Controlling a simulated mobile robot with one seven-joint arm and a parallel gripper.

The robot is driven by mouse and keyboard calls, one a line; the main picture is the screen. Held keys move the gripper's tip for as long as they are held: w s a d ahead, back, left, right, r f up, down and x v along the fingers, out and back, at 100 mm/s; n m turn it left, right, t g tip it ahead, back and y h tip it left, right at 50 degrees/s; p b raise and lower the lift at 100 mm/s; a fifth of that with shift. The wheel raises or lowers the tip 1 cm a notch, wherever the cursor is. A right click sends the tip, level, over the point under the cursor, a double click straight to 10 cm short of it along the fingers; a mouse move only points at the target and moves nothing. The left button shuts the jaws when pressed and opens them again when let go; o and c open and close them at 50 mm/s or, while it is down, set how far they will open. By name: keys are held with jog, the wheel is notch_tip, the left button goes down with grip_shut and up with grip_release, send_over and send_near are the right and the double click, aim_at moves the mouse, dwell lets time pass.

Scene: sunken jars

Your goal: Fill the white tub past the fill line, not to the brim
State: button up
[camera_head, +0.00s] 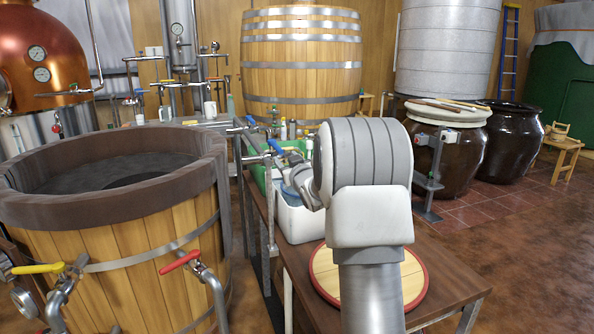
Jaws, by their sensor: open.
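The white tub (299,222) stands at the left end of a brown table, partly hidden behind my arm. Its inside and any fill line are too covered to read. A tap with a blue lever (276,147) is at the tub's back left, on metal pipework. My gripper (299,181) shows only in part, over the tub and just below the tap. It is open; my forearm hides much of it, and I cannot tell whether it touches anything.
A round wooden board with a red rim (325,278) lies on the brown table (448,283), partly behind my arm. A big wooden vat (130,236) with red (181,261) and yellow (38,268) valve handles fills the left. Dark jars (462,160) stand at the back right.

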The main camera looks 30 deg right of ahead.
jog(key=s+a, duration=0.1)
jog(key=s, duration=0.8)
jog(key=shift+a+p, duration=0.35)
jog(key=shift+p, duration=0.05)
jog(key=s+a+r+m+g, duration=0.25)
jog(key=s+a+g, duration=0.25)
jog(key=s+a, duration=0.6)
jog(key=s+a+f+n+g+y, duration=0.15)
jog(key=s+a, duration=0.25)
jog(key=s, duration=0.4)
jog(key=s+a+f+g+y, duration=0.1)
jog(key=s+a+f+g, duration=0.2)
jog(key=s, duration=0.4)
jog(key=s+a+f+n+g+y, duration=0.1)
jog(key=s+a+g, duration=0.1)
jog(key=s+a, duration=0.5)
notch_tip(320, 180, up, 19)
jog(key=s+d+p, duration=0.1)
jog(key=s+p, duration=0.1)
jog(key=p, duration=1.8)
jog(key=shift+s+g, duration=0.25)
jog(key=shift+g, duration=0.1)
